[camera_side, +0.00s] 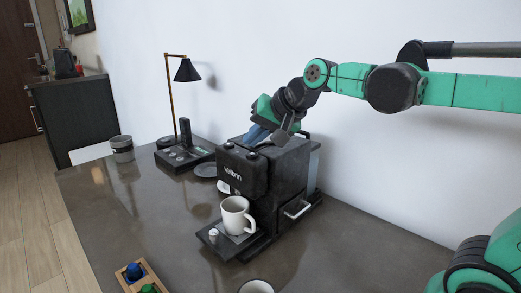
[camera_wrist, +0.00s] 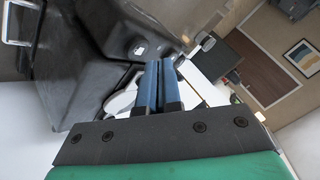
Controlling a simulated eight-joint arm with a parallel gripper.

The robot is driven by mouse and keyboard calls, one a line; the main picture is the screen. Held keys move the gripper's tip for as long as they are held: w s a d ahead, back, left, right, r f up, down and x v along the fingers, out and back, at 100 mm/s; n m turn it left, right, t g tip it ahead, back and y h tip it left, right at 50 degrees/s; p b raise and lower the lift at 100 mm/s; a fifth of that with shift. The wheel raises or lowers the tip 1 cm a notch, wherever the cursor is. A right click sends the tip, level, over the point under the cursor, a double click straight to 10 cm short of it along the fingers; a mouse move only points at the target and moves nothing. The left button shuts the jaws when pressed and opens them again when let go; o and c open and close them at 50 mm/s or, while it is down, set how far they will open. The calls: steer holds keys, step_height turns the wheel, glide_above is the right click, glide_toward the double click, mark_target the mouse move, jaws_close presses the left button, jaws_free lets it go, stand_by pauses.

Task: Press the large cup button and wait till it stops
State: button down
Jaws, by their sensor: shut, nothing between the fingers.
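A black coffee machine (camera_side: 290,165) stands on the dark counter and also fills the upper left of the wrist view (camera_wrist: 85,85). A white mug (camera_side: 236,218) stands upright on its drip tray (camera_side: 212,238), below the front head. My gripper (camera_side: 250,138) is at the top of the machine, blue fingers angled down toward the head. In the wrist view its fingers (camera_wrist: 165,65) are together and empty, close to the machine's edge. A small pale mark (camera_wrist: 140,50) shows on the machine there. I cannot tell whether it is the large cup button, or whether the fingertips touch the machine.
A black lamp (camera_side: 187,72) and a dark tray (camera_side: 185,158) stand behind the machine. A grey canister (camera_side: 121,149) is at the far left. A wooden holder (camera_side: 136,277) with coloured capsules and a cup (camera_side: 256,286) are in front. The counter's left middle is clear.

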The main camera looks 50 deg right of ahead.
mark_target(255, 156)
steer(key=shift+f, duration=0.4)
steer(key=shift+f, duration=0.35)
stand_by(0.6)
steer(key=shift+r, duration=0.8)
steer(key=shift+r, duration=0.1)
steer(key=shift+r, duration=2.4)
